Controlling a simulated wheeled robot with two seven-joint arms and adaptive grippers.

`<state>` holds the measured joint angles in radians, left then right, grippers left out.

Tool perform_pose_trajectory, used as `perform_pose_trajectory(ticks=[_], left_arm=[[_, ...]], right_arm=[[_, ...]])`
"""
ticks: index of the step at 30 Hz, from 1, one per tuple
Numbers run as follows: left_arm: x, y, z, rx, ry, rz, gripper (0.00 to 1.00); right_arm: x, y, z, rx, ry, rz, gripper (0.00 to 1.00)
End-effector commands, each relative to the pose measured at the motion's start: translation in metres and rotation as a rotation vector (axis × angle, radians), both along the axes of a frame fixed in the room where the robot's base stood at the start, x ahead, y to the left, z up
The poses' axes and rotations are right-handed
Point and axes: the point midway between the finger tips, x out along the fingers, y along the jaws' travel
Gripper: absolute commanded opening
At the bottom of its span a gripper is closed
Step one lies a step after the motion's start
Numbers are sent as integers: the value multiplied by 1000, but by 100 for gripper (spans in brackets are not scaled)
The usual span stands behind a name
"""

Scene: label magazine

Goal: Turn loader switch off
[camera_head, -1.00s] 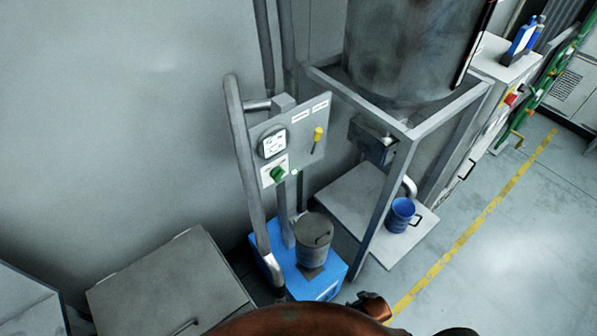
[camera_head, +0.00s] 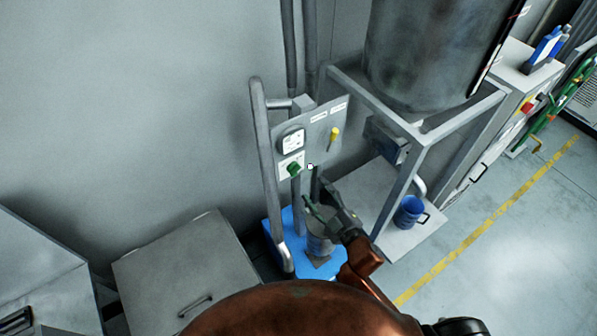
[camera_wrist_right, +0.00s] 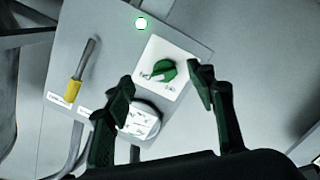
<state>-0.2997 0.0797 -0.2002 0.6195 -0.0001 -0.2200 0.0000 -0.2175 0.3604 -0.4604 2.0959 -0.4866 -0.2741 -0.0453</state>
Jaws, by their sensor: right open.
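The loader switch is a green rotary knob (camera_head: 293,169) on a white plate, low on the grey control panel (camera_head: 318,142). In the right wrist view the knob (camera_wrist_right: 164,70) shows close up, between and beyond the fingertips, with clear space around it. A small lamp (camera_wrist_right: 141,23) beside it is lit whitish green. My right gripper (camera_head: 318,196) is open and empty, below and in front of the panel, apart from the knob; its green-padded fingers (camera_wrist_right: 165,95) stand wide in the wrist view. My left gripper is not in view.
A round gauge (camera_head: 292,141) and a yellow-handled lever (camera_head: 334,135) share the panel. A bent grey pipe (camera_head: 264,170) runs along its left side. A metal frame (camera_head: 400,190) under a large tank (camera_head: 415,55) stands right. A blue mug (camera_head: 409,212) sits on a low shelf.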

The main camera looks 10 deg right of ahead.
Motion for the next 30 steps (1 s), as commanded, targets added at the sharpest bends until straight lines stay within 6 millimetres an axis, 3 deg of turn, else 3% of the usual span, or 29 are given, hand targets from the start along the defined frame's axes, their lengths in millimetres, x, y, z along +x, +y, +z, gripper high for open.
perform_pose_trajectory(ticks=[4, 18, 30], left_arm=[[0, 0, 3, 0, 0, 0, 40], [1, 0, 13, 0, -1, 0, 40], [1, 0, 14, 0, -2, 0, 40]], right_arm=[[2, 20, 20, -19, -63, 57, 51], [61, 44, 20, -18, -62, 57, 51], [69, 48, 18, -18, -62, 56, 51]])
